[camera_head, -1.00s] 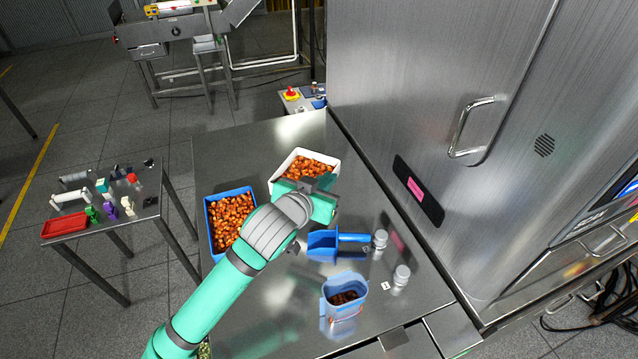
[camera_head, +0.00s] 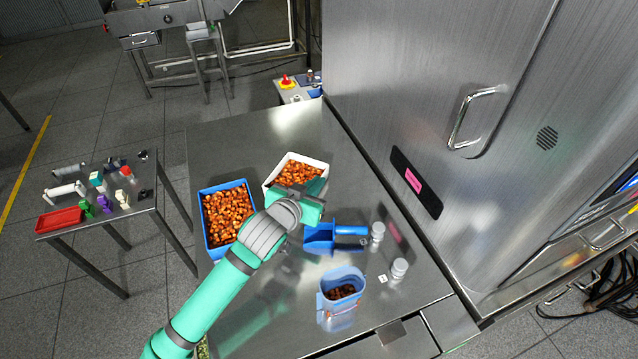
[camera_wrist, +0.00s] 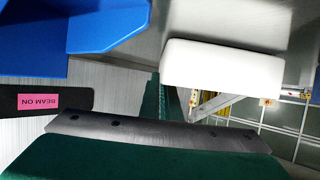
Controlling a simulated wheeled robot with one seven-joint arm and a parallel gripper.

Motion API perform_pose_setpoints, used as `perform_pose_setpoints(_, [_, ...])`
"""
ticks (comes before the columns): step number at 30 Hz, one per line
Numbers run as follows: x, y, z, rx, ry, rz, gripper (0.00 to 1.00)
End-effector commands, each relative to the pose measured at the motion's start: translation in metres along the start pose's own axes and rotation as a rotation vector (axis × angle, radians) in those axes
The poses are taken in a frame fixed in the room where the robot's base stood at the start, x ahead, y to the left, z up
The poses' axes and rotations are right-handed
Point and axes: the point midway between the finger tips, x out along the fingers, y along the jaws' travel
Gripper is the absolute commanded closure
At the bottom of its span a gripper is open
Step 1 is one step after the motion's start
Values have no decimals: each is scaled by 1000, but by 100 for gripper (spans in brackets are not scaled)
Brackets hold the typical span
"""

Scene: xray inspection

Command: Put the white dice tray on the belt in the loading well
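The white dice tray (camera_head: 325,167) stands on the steel table, full of orange-brown diced pieces. My gripper (camera_head: 299,192) is at its near side and hides part of that wall. In the wrist view a white block-like wall (camera_wrist: 222,68), apparently the tray's, shows just beyond a dark finger bar (camera_wrist: 150,131). Only one finger shows clearly, so I cannot tell whether the jaws are open or touch the tray. I cannot make out the belt or the loading well in these views.
A blue tray (camera_head: 204,224) of similar pieces stands left of the white one. The steel cabinet (camera_head: 400,80) borders the table's right. The table's far end is clear.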

Motion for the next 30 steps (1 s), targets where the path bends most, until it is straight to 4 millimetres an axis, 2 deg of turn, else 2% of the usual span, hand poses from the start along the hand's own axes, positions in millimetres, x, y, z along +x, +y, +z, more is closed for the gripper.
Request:
perform_pose_setpoints(3, [1, 1, 2, 0, 1, 1, 100])
perform_pose_setpoints(6, [2, 3, 2, 2, 0, 5, 78])
perform_pose_setpoints(17, [2, 6, -2, 5, 0, 9, 78])
perform_pose_setpoints(23, [-23, 4, -2, 1, 2, 6, 78])
perform_pose_setpoints(30, [-71, 3, -2, 2, 2, 3, 78])
